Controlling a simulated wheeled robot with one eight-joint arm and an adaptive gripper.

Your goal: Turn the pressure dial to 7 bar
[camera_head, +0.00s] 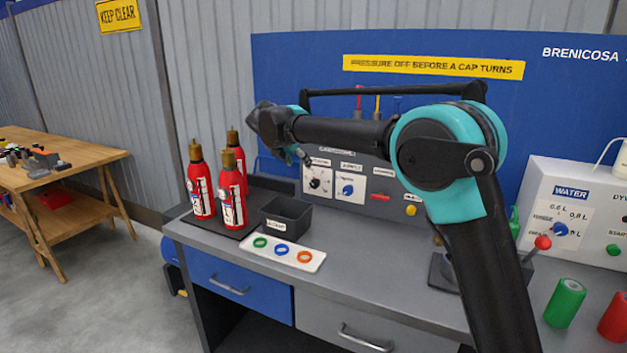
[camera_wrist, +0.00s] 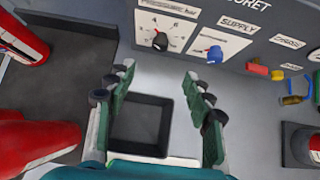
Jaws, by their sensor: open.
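The pressure dial (camera_head: 315,183) is a black knob on a white scale plate on the grey panel at the back of the bench. In the wrist view the dial (camera_wrist: 160,41) stands ahead, beyond the fingertips. Its pointer setting is too small to read surely. The supply knob (camera_head: 347,190), blue, sits just right of it and also shows in the wrist view (camera_wrist: 214,54). My gripper (camera_wrist: 157,75) is open and empty, its green fingers spread apart, not touching the dial. In the head view my forearm and wrist hide part of the panel.
Several red extinguishers (camera_head: 232,195) stand left on a dark mat. A black bin (camera_wrist: 140,125) lies below my fingers. A white tray with coloured rings (camera_head: 318,261) is at the bench's front. A water unit (camera_head: 575,205) and green and red cylinders (camera_head: 565,303) are at right.

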